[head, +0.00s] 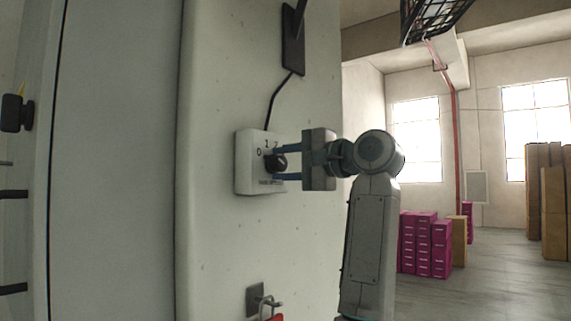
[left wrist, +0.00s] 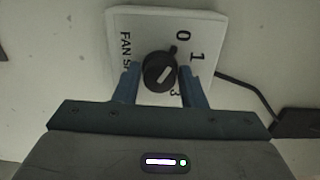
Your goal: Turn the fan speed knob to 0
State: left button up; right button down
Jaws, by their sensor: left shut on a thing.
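The fan speed knob (left wrist: 160,73) is a round black dial with a pale line and a small nub. It sits on a white control box (head: 248,178) on the pale wall panel. In the left wrist view the nub points up and slightly right, roughly toward the printed 0 (left wrist: 183,36). A 1 and a 3 are printed farther round; part of the scale is hidden. My left gripper (head: 279,163) reaches the box from the right. Its two blue fingers are shut on the knob, one on each side. In the head view the fingers partly cover the knob. My right gripper is not in view.
A black cable runs up from the box to a dark wall fitting (head: 292,40). A padlock hasp (head: 257,300) is below the box. Pink drawer stacks (head: 425,245) and brown boxes (head: 552,190) stand far off on the right, with open floor between.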

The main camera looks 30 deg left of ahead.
pick_arm(q)
jog(key=shift+f, duration=0.1)
jog(key=o, duration=0.8)
jog(key=shift+d, duration=0.55)
jog(key=d+b, duration=0.1)
jog(key=d, duration=0.5)
jog(key=d+b, duration=0.1)
jog(key=d, duration=0.2)
jog(key=shift+s+d+r+b, duration=0.2)
jog(key=shift+s+d+b, duration=0.1)
jog(key=shift+s+b, duration=0.1)
